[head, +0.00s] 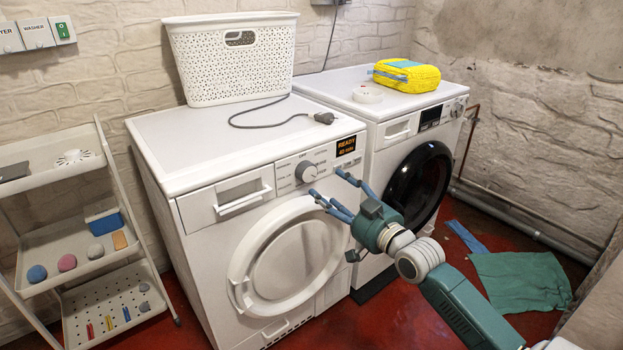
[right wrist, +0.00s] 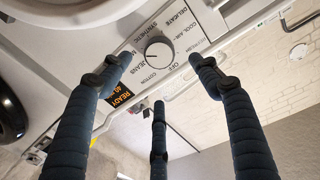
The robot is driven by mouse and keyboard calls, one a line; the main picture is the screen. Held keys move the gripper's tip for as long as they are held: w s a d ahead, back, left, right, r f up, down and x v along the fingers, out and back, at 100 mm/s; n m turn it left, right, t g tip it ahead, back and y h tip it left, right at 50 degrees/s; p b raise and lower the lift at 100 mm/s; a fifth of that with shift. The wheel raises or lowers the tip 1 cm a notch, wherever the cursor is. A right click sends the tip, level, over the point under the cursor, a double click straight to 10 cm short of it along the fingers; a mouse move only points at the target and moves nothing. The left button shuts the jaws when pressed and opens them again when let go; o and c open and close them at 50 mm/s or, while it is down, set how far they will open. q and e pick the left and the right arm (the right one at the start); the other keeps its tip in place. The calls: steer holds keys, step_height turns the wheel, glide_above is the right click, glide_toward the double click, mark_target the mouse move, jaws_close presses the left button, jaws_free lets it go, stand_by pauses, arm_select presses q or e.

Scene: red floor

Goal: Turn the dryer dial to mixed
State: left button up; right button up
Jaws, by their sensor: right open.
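The dryer (head: 180,250) is the left white machine, with a round door. Its grey dial (head: 307,172) is on the front panel and also shows in the right wrist view (right wrist: 158,55). Labels around it include cotton, jeans, synthetic, delicate, cool air and off; one starting with M is partly hidden by a finger. A small pale mark on the dial appears to point left, toward that label. My right gripper (head: 328,186) is open, its blue fingers spread in front of the panel near the dial, apparently not gripping it. My left gripper is out of view.
The orange display (head: 346,146) reads READY. A white basket (head: 232,70) and a cable with a plug (head: 322,118) are on the dryer top. A washer (head: 395,130) stands right, carrying a yellow pack (head: 415,77). A shelf cart (head: 70,155) stands left. Green cloth (head: 520,280) lies on the floor.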

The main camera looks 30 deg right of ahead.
mark_target(310, 174)
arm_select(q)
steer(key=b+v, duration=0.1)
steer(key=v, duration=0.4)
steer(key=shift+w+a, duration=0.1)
arm_select(e)
steer(key=w, duration=0.9)
steer(key=shift+w, duration=0.3)
steer(key=c, duration=1.2)
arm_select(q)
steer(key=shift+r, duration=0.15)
arm_select(e)
steer(key=shift+o, duration=0.2)
